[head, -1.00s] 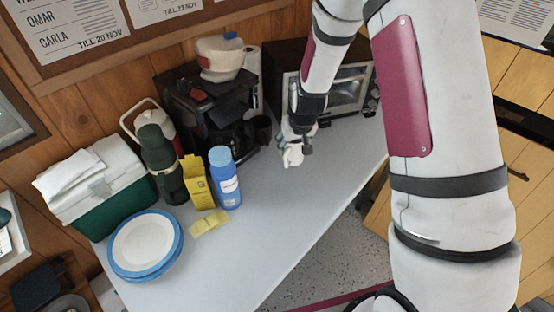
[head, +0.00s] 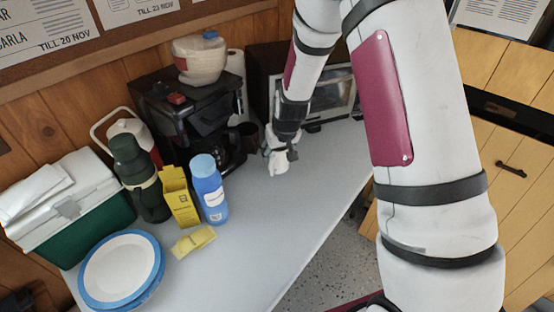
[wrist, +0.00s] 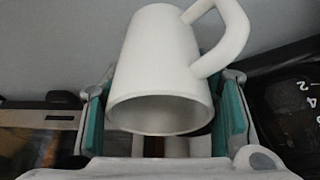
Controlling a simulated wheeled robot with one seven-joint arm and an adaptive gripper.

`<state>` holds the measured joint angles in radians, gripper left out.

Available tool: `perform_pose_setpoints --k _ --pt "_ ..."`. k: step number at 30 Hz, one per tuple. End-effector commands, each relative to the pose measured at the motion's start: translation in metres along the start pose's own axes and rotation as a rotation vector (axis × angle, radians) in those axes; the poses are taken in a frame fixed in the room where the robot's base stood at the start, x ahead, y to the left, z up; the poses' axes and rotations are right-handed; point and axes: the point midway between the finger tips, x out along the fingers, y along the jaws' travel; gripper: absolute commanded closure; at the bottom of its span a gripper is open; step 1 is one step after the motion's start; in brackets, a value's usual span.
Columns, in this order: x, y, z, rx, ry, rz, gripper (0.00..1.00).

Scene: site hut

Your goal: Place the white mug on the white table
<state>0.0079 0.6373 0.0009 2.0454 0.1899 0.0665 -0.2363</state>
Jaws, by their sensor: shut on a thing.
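The white mug (wrist: 158,62) fills the middle of the wrist view, its open rim facing the camera and its handle at the upper right. My gripper (wrist: 165,125) has its teal-padded fingers on both sides of the mug and is shut on it. In the head view my gripper (head: 280,160) is over the far part of the white table (head: 262,225), near the coffee maker. The mug (head: 277,163) shows there only as a small white shape at the gripper's end. I cannot tell whether it touches the table.
A black coffee maker (head: 195,120) and a dark mug (head: 247,134) stand left of my gripper, with an oven (head: 330,97) behind. A blue bottle (head: 209,188), yellow carton (head: 180,197), green flask (head: 140,175), plates (head: 120,268) and cooler (head: 70,213) line the left. The table's front right is clear.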

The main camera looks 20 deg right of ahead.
Motion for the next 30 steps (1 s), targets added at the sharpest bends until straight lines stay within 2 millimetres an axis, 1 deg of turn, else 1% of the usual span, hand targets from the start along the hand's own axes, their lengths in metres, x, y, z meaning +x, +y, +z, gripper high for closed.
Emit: perform_pose_setpoints --k 3,6,14,18,19,21,30 --pt "0.016 0.0 0.007 0.002 -0.004 0.0 0.83" --pt "0.027 0.0 0.012 0.001 -0.002 0.0 0.83" --pt "0.028 0.0 0.011 0.001 0.001 0.0 0.83" --pt "0.032 0.0 0.013 0.0 0.001 0.0 0.83" --pt "0.031 0.0 0.013 0.0 0.0 0.0 0.39" --pt "0.031 0.0 0.013 0.0 0.0 0.0 0.25" --pt "0.031 0.0 0.013 0.0 0.0 0.0 0.25"
